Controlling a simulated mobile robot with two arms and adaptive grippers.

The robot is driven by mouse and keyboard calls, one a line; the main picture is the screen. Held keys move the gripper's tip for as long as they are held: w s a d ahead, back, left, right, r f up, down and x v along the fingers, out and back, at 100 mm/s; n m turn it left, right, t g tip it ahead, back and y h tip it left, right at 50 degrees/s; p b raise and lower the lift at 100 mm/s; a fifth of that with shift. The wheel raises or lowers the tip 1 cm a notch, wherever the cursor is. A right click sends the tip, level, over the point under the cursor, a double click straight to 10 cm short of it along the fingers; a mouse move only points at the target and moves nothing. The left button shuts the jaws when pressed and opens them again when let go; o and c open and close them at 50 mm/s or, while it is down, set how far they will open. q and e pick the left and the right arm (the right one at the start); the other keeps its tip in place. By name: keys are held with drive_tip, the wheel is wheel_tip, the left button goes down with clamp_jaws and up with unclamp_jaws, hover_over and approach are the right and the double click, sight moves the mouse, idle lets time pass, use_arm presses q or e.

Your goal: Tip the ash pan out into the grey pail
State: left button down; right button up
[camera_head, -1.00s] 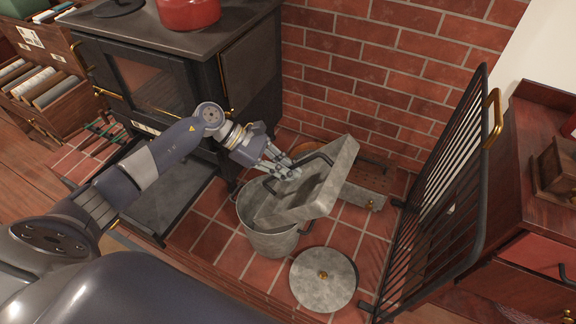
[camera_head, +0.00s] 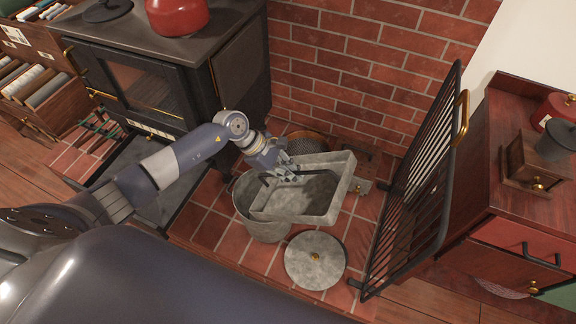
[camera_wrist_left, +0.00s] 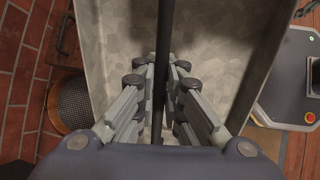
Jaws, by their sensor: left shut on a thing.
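The ash pan (camera_head: 327,207) is a grey, shallow rectangular metal tray with a dark bar handle. My left gripper (camera_head: 286,171) is shut on that handle and holds the pan above the grey pail. The handle (camera_wrist_left: 164,50) runs between the fingers in the left wrist view, with the pan's mottled grey inside behind it. The pan is nearly level, open side up, and its inside looks bare where I can see it. The grey pail (camera_head: 267,230) stands on the red tiles, its mouth partly hidden by the pan. My right gripper is not in view.
A round grey lid (camera_head: 314,274) lies on the tiles in front of the pail. A black barred fire screen (camera_head: 418,185) stands to the right. The black stove (camera_head: 150,85) is at the left, and a brick wall (camera_head: 365,70) is behind.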

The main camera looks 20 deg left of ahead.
use_arm(q)
drive_tip(key=shift+d+f+y+p, duration=0.2)
drive_tip(key=shift+d+y+p, duration=1.25)
drive_tip(key=shift+p, duration=0.9)
drive_tip(key=shift+w+d+f+m+y+p, duration=0.1)
drive_tip(key=shift+d+f+m+y+p, duration=0.25)
drive_tip(key=shift+y, duration=0.4)
drive_tip(key=shift+d+f+y, duration=0.35)
drive_tip(key=shift+f+y, duration=0.05)
drive_tip(key=shift+y, duration=0.3)
drive_tip(key=shift+d+f+y, duration=0.2)
drive_tip(key=shift+f+y, duration=0.15)
drive_tip(key=shift+y, duration=0.25)
wheel_tip(320, 180, up, 10)
drive_tip(key=a+m, duration=0.2)
drive_tip(key=m, duration=0.2)
wheel_tip(320, 180, up, 13)
drive_tip(key=m+h, duration=0.2)
drive_tip(key=m, duration=0.6)
hover_over(307, 188)
drive_tip(key=s+a, duration=0.4)
drive_tip(key=s, duration=0.3)
drive_tip(key=s+a+r+m+g, duration=0.2)
drive_tip(key=s+r+m, duration=0.3)
drive_tip(key=s+r, duration=0.1)
drive_tip(key=shift+s+r+m, duration=0.35)
drive_tip(key=shift+s+r, duration=0.05)
drive_tip(key=shift+s, duration=0.45)
